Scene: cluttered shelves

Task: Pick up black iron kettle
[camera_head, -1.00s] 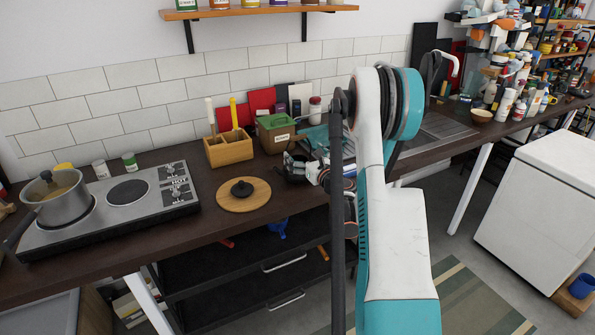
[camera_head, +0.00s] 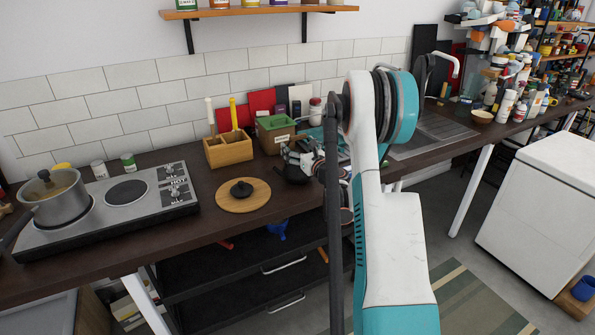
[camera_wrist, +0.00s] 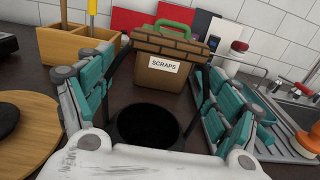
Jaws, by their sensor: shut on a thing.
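The black iron kettle (camera_head: 291,174) is near the front edge of the dark counter, right of the round wooden board, and is partly covered by my gripper (camera_head: 298,160). In the wrist view its round black top (camera_wrist: 146,126) shows between the two teal fingers of my gripper (camera_wrist: 155,108). My gripper is shut on the kettle. The kettle's lower part is hidden in the wrist view, and I cannot tell whether its base touches the counter.
A brown scraps box (camera_wrist: 170,75) with a green handle stands just behind the kettle. A wooden utensil box (camera_head: 228,149) is behind left. A round wooden board (camera_head: 230,203) bears a black knobbed piece. A hob with a pot (camera_head: 62,207) is left; a sink (camera_head: 430,136) is right.

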